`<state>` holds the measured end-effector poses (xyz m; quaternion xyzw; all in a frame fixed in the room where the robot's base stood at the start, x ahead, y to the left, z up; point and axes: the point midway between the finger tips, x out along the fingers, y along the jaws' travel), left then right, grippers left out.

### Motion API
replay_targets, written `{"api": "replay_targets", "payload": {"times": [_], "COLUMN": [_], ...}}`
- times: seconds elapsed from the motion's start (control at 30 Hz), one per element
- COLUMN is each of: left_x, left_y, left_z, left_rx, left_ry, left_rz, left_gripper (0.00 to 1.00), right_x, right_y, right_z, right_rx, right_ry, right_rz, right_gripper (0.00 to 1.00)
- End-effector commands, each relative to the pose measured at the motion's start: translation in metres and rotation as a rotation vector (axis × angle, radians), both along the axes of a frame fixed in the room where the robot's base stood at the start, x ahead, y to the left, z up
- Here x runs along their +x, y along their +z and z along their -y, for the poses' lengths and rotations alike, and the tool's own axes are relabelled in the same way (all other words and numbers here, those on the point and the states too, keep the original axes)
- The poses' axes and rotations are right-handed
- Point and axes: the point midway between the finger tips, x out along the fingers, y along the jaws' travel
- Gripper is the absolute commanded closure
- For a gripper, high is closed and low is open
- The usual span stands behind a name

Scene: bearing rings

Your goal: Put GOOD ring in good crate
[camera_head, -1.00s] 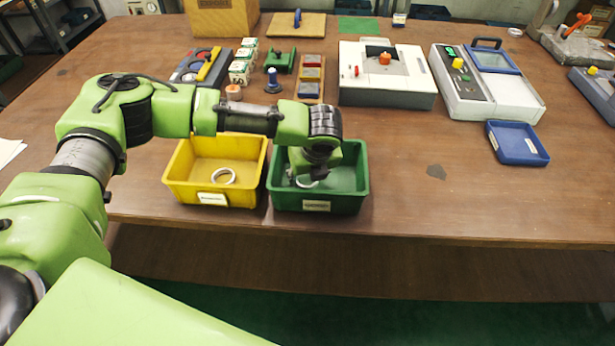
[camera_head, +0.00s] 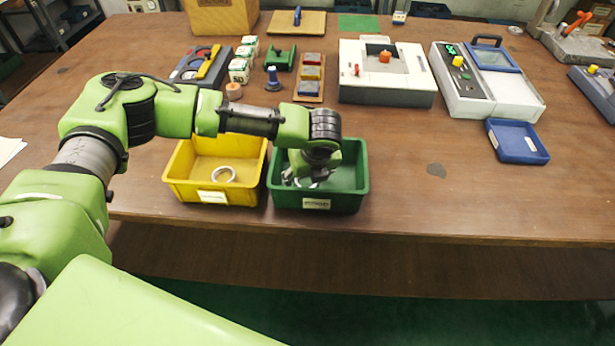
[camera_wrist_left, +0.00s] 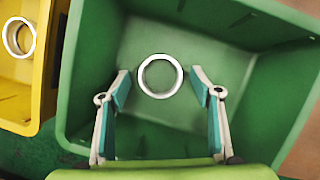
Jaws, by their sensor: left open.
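A silver ring (camera_wrist_left: 160,92) lies on the floor of the green crate (camera_wrist_left: 82,85), just beyond my left fingertips in the left wrist view. My left gripper (camera_wrist_left: 160,78) is open, with its fingers apart and the ring apart from both. In the head view the left gripper (camera_head: 305,180) reaches down into the green crate (camera_head: 345,200), and the ring there is partly hidden by it. A second ring (camera_head: 223,174) lies in the yellow crate (camera_head: 180,187) to the left. The crate labels are too small to read. My right gripper is not in view.
A blue tray (camera_head: 520,143), a white and grey device (camera_head: 485,85) and a white box device (camera_head: 388,85) stand to the right and behind. Small blocks and a stamp-like blue object (camera_head: 273,80) stand behind the crates.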

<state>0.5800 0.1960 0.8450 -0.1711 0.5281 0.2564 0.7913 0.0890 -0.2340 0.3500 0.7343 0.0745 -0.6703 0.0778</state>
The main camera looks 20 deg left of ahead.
Motion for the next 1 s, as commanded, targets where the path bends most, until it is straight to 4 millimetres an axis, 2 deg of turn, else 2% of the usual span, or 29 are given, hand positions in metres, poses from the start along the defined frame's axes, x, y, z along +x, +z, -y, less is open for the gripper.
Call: {"api": "replay_targets", "payload": {"times": [0.5, 0.7, 1.0], "left_x": [-0.030, -0.036, -0.037], "left_y": [0.091, 0.107, 0.109], "left_z": [0.023, 0.027, 0.027], "left_rx": [-0.002, -0.001, -0.001], "left_ry": [-0.001, -0.001, 0.000], "left_rz": [0.002, 0.001, 0.000], "left_gripper": [0.41, 0.41, 0.41], "right_x": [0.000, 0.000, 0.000], "right_y": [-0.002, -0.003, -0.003], "right_z": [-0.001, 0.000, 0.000], "right_rx": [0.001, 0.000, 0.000], "right_ry": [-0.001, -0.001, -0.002], "right_rz": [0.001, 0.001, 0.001], "right_gripper": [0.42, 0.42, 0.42]}}
